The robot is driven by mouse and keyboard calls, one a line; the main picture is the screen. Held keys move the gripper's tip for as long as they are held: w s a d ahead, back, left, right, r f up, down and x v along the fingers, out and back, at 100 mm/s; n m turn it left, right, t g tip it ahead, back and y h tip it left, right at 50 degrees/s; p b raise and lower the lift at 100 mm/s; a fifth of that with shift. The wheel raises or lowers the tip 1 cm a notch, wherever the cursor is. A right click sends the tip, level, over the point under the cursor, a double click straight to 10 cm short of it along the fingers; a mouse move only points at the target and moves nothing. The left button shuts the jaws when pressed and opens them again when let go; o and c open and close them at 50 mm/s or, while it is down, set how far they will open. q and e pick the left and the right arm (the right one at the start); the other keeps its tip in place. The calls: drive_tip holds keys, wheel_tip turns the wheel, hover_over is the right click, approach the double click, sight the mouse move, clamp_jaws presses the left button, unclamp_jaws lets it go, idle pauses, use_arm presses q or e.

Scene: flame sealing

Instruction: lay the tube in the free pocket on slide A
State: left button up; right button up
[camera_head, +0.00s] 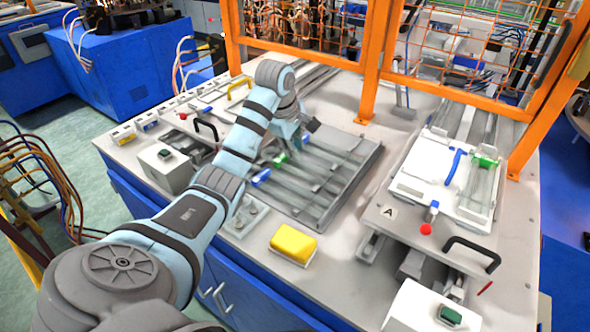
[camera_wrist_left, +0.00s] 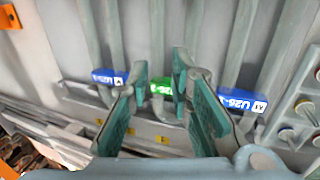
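My left gripper (camera_head: 291,148) reaches down over the grey ribbed rack (camera_head: 345,180) in the middle of the table. In the left wrist view its teal fingers (camera_wrist_left: 168,88) stand apart, one on each side of a tube with a green tag (camera_wrist_left: 158,86); I cannot tell whether they touch it. Tubes with blue tags lie left (camera_wrist_left: 108,77) and right (camera_wrist_left: 242,101) of it. Slide A (camera_head: 412,187), a pale plate beside the "A" sign, is at the right. On it show a bent blue piece (camera_head: 454,166) and a green piece (camera_head: 484,160). My right gripper is out of view.
A yellow sponge-like block (camera_head: 293,243) lies at the table's front. A black handle (camera_head: 472,252) and a red knob (camera_head: 426,229) stand in front of slide A. An orange post (camera_head: 375,65) and mesh guard rise behind the rack and slide.

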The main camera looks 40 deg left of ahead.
use_arm(q)
drive_tip(key=x, duration=0.5)
drive_tip(key=shift+w+a, duration=0.1)
drive_tip(key=shift+w, duration=0.25)
drive_tip(key=shift+s+r, duration=0.1)
drive_tip(key=shift+s, duration=0.25)
drive_tip(key=shift+c, duration=0.5)
drive_tip(key=c, duration=0.3)
drive_tip(key=shift+w, duration=0.1)
clamp_jaws()
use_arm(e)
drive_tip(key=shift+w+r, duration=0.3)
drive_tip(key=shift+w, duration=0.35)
